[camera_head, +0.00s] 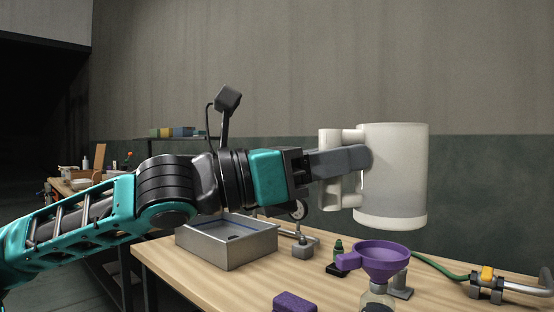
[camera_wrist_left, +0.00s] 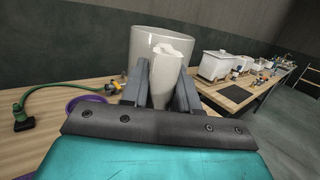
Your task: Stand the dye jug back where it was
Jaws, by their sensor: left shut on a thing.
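The dye jug is a white, slightly see-through jug (camera_head: 395,185) with a thick handle on its left side. My left gripper (camera_head: 345,162) is shut on the jug's handle. It holds the jug upright in the air, above the table and the purple funnel. In the left wrist view, the jug (camera_wrist_left: 148,42) stands between and beyond the fingers of my left gripper (camera_wrist_left: 161,88), with the handle between them. The jug's inside is hidden. My right gripper is not in view.
The wooden table (camera_head: 190,275) bears a grey metal tray (camera_head: 228,243), a purple funnel (camera_head: 380,260) over a bottle (camera_head: 377,300), a purple sponge (camera_head: 295,302), a small green bottle (camera_head: 338,249) and a green hose (camera_head: 440,267). Bare wood shows between tray and sponge.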

